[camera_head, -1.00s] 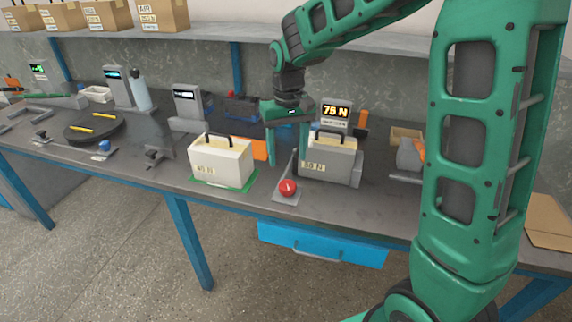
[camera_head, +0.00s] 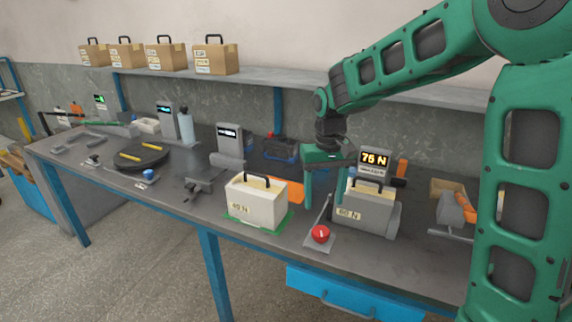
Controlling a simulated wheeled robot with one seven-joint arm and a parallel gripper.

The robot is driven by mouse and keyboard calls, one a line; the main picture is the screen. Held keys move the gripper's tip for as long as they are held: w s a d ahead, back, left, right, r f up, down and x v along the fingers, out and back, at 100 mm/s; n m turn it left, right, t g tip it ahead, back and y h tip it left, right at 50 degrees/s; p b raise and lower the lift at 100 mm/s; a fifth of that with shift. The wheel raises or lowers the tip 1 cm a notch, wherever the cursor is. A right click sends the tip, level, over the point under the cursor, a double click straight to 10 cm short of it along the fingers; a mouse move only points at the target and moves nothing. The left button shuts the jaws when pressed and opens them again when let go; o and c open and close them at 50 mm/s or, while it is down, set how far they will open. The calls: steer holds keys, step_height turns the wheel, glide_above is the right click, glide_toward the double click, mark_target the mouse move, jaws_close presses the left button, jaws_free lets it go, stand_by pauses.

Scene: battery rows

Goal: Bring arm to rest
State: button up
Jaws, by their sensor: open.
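My green arm reaches in from the right, and my gripper (camera_head: 324,204) hangs over the bench with its two fingers pointing down, apart and empty. It is between a white battery box (camera_head: 256,204) with a black handle, on a green-edged pad to its left, and a grey unit (camera_head: 372,216) to its right. From this view I cannot tell the exact depth gap to either.
The bench (camera_head: 150,190) also holds a dark turntable (camera_head: 137,159) with yellow bars, a bottle (camera_head: 186,128), a display reading 75 N (camera_head: 374,160) and an orange-topped clamp (camera_head: 459,207). Several handled cardboard boxes (camera_head: 214,58) stand on the shelf (camera_head: 260,78) above. A blue drawer (camera_head: 345,294) hangs below.

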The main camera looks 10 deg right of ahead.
steer(key=s+d+r+m, duration=0.2)
steer(key=s+d+r, duration=0.1)
steer(key=s+d, duration=0.55)
steer(key=s+d+f+m, duration=0.1)
steer(key=s+d, duration=0.3)
steer(key=s, duration=0.7)
steer(key=s+d+f+m, duration=0.1)
steer(key=s+d+m, duration=0.2)
steer(key=s, duration=0.8)
steer(key=d, duration=0.2)
steer(key=shift+s+d+f, duration=0.15)
steer(key=shift+s+d, duration=0.1)
steer(key=shift+d, duration=0.05)
steer(key=shift+w+f, duration=0.25)
steer(key=shift+w, duration=0.4)
